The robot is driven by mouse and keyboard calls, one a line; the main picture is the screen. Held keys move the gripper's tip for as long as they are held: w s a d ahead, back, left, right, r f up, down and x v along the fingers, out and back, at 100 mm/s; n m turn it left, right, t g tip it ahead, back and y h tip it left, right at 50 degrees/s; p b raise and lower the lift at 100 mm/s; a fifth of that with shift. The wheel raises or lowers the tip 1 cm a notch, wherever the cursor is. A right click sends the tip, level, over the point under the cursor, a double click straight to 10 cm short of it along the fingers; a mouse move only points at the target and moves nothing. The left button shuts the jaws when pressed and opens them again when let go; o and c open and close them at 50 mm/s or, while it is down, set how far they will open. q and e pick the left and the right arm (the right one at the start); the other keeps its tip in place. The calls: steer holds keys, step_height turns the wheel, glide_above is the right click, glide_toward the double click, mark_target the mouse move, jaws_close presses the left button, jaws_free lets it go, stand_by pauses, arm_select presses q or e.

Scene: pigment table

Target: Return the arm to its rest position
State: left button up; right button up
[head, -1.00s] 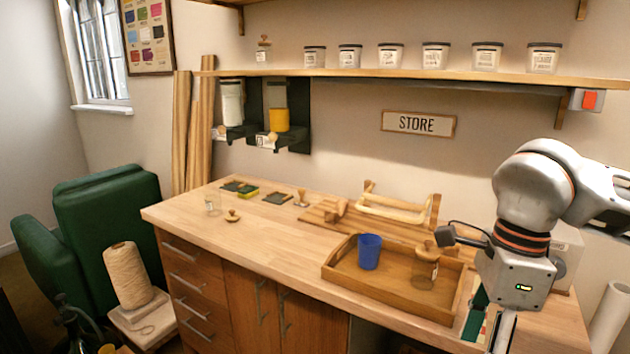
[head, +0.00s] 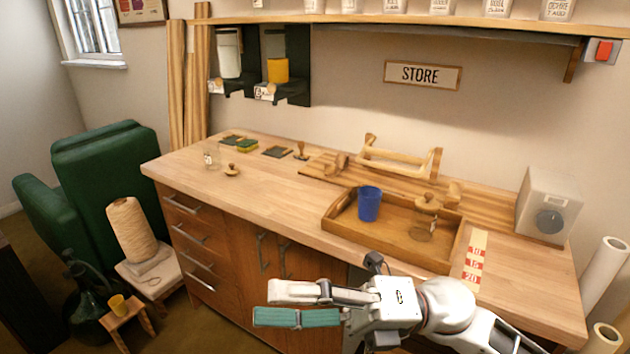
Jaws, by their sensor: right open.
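My right arm (head: 440,305) comes in from the lower right, in front of the workbench. Its gripper (head: 266,304) points left and is open, with one pale finger above and one teal-faced finger below. Nothing is between the fingers. The gripper appears in front of the bench's cabinet doors, clear of the tray. My left gripper is not in view.
On the bench (head: 270,187), a wooden tray (head: 340,226) holds a blue cup (head: 369,205) and a glass jar with a wooden lid (head: 423,222). A grey box with a dial (head: 548,205) stands at right.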

steer(key=w+d+f+m+t+h, duration=0.4)
steer(key=w+d+f+m+t, duration=0.2)
steer(key=f+m+t, duration=0.6)
steer(key=w+d+f+m+t+h, duration=0.5)
steer(key=w+m+t, duration=0.3)
steer(key=m, duration=0.7)
steer(key=s+d+f+m+g+h, duration=0.1)
steer(key=s+d+f+m+h, duration=0.2)
steer(key=f, duration=0.6)
steer(key=s+d+f+m+g+h, duration=0.2)
steer(key=s+d+f+m+h, duration=0.1)
steer(key=s+d+f, duration=0.3)
steer(key=s+d+f+m+g+h, duration=0.2)
steer(key=s+f, duration=0.6)
steer(key=f, duration=0.6)
steer(key=d+m+h, duration=0.1)
steer(key=d+m, duration=0.1)
steer(key=m, duration=0.1)
steer(key=shift+d+f, duration=0.15)
steer(key=shift+f, duration=0.1)
